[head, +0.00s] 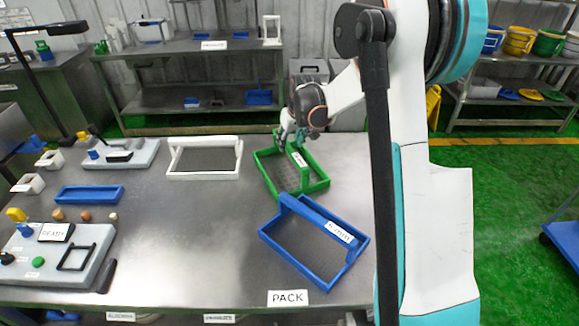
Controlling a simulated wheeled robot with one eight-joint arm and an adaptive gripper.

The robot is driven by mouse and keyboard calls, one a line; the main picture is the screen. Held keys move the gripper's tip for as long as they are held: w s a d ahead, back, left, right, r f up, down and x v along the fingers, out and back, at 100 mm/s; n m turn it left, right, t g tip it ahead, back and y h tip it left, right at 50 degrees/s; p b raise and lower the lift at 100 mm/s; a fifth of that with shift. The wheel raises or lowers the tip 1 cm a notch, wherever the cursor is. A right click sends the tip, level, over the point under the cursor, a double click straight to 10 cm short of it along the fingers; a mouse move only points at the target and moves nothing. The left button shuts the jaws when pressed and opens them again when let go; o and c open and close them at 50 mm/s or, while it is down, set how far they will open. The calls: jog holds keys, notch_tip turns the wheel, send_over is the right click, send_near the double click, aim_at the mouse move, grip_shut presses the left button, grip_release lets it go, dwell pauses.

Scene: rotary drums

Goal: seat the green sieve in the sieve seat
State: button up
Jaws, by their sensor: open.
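The green sieve (290,193) lies on the steel table, right of centre, with its mesh floor flat and a green handle bar rising over it with a white label. My gripper (291,137) is open at the far end of that handle, pointing down. I cannot tell whether the fingers touch the handle or stand around it. No part is labelled clearly as the sieve seat; a black square frame (77,257) on the grey unit (50,265) at the lower left may be it.
A blue sieve (287,266) lies just in front of the green one, close to it. A white sieve (204,175) lies to its left. A flat blue frame (89,195) and a second grey unit (120,154) stand at the left. The table's middle front is clear.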

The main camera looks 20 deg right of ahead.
aim_at(290, 147)
jog(key=b+x, duration=0.1)
jog(key=x, duration=0.4)
jog(key=shift+s+d+f+b, duration=0.15)
jog(key=shift+d+f+b, duration=0.05)
jog(key=shift+b, duration=0.15)
jog(key=shift+r, duration=0.1)
jog(key=shift+c, duration=0.6)
grip_shut()
